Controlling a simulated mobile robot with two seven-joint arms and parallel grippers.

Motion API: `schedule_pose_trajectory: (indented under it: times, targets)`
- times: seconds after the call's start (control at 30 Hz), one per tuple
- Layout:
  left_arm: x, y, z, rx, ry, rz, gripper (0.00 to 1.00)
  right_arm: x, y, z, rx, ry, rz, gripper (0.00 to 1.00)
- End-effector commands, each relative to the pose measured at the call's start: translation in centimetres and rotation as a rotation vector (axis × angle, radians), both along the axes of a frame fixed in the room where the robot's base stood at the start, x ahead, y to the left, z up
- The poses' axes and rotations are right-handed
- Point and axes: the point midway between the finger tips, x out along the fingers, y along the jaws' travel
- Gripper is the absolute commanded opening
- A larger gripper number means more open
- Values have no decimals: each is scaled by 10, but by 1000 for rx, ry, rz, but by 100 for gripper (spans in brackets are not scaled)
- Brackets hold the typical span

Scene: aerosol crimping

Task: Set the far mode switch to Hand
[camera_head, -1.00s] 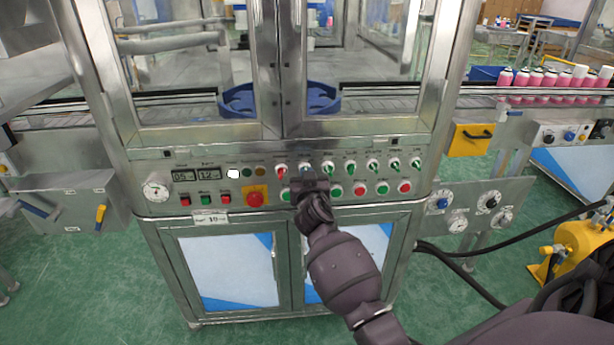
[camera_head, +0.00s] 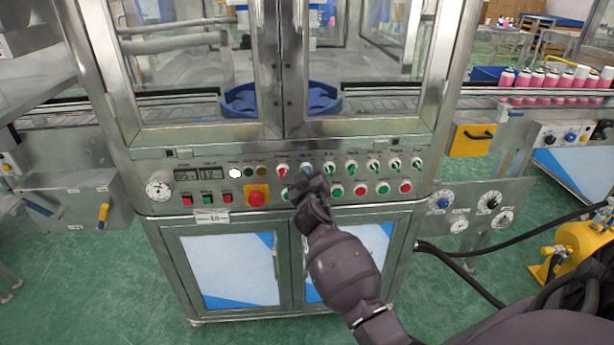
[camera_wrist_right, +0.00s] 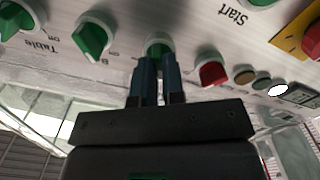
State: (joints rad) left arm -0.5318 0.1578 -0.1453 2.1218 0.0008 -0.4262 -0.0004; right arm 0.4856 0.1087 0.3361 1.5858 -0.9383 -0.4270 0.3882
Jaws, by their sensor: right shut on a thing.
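A row of selector switches runs along the machine's front panel (camera_head: 160,171). My right gripper (camera_head: 307,173) is at the second switch from the left of this row, just right of the red-handled switch (camera_head: 281,170). In the right wrist view my right gripper (camera_wrist_right: 157,68) is shut on a green selector switch (camera_wrist_right: 158,43), which its two blue fingers partly cover. The label of the held switch is hidden, so I cannot tell its name or exact setting. My left gripper is not in view.
Green switches continue to the right, such as one marked B (camera_wrist_right: 93,37) and the Table switch (camera_wrist_right: 16,20). Below the row are push buttons (camera_head: 360,189) and a red emergency stop (camera_head: 257,197). The glass doors (camera_head: 190,70) above are closed.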

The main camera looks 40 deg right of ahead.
Motion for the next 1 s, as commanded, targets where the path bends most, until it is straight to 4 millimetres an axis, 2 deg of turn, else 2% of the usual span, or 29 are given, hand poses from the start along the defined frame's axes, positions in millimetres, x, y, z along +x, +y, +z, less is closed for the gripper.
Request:
schedule_pose_trajectory:
  times: [0.37,0.4,0.53,0.83,1.0]
  targets:
    - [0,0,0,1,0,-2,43,0,0,-1,-7,6,-1,0]
    - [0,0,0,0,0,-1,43,0,0,-1,-6,6,-1,16]
    - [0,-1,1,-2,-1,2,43,0,0,-1,-6,4,-1,35]
    - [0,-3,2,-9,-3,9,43,-1,1,0,-4,3,0,35]
    - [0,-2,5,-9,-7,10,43,-15,9,0,-3,3,1,35]
